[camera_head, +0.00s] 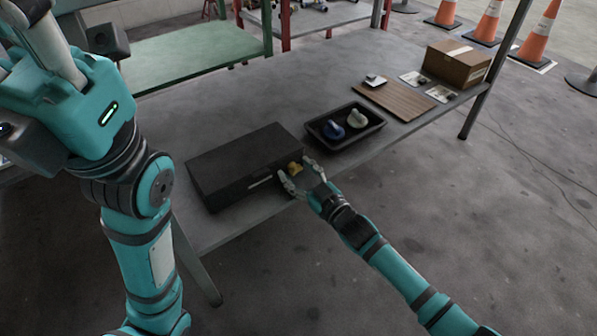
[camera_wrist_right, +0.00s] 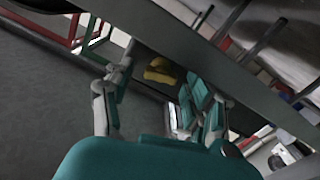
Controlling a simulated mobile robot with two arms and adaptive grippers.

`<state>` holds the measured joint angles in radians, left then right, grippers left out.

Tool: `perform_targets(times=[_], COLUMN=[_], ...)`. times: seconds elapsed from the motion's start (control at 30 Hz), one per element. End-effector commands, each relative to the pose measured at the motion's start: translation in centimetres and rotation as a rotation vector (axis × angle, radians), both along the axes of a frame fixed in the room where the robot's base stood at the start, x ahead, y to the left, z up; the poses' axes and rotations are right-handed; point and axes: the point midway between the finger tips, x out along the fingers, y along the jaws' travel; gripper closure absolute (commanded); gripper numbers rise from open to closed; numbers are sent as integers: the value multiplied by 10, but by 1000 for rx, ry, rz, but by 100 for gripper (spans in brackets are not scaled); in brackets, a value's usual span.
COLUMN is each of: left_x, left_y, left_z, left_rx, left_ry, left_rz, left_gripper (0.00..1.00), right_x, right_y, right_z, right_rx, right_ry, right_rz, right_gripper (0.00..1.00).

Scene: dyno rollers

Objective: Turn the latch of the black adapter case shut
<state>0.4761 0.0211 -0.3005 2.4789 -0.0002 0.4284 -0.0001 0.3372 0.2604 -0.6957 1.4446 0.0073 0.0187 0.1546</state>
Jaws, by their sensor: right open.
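The black adapter case (camera_head: 240,160) lies closed on the grey table, near its front edge. Its yellow latch (camera_head: 295,168) is on the front face toward the right end. The latch also shows in the right wrist view (camera_wrist_right: 160,72). My right gripper (camera_head: 297,173) is open in front of the case, its fingers spread on either side of the latch. In the right wrist view the latch shows between and beyond the fingertips; I cannot tell whether they touch it. The latch's exact angle is too small to read. My left arm shows at the left, but its gripper is out of view.
A black tray (camera_head: 372,136) with a blue and a pale object stands right of the case. Farther right are a brown board (camera_head: 396,99) and a cardboard box (camera_head: 457,66). The table (camera_head: 215,92) is clear behind the case.

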Motion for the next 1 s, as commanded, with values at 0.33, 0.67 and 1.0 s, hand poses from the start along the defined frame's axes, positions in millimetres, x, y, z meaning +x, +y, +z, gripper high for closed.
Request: perform_targets(times=[0.33,0.67,1.0], left_x=[0,0,0], left_y=[0,0,0], left_z=[0,0,0], left_rx=[0,0,0], left_ry=[1,0,0], left_rz=[0,0,0], left_gripper=[100,100,100], right_x=[-23,-78,-97], right_y=[-17,-56,-71], right_z=[-1,-1,0], right_rx=[-1,-1,0], right_ry=[2,2,0], right_rz=[0,0,0], right_gripper=[44,44,44])
